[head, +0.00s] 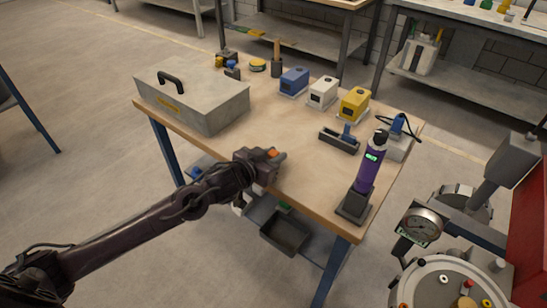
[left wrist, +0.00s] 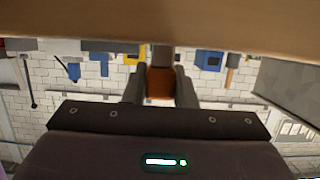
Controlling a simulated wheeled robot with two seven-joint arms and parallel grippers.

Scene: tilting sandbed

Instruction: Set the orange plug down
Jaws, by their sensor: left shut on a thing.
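My left gripper (head: 276,156) is shut on the orange plug (head: 271,152), at the near edge of the wooden workbench (head: 270,115). Only a small orange part shows between the fingers in the head view. I cannot tell whether the plug touches the bench. My right gripper is in neither view.
A grey lidded case (head: 195,97) stands at the bench's left. Blue (head: 294,80), white (head: 323,92) and yellow (head: 354,103) boxes stand at the back. A purple device (head: 370,168) on a dark base stands front right. The bench middle is clear.

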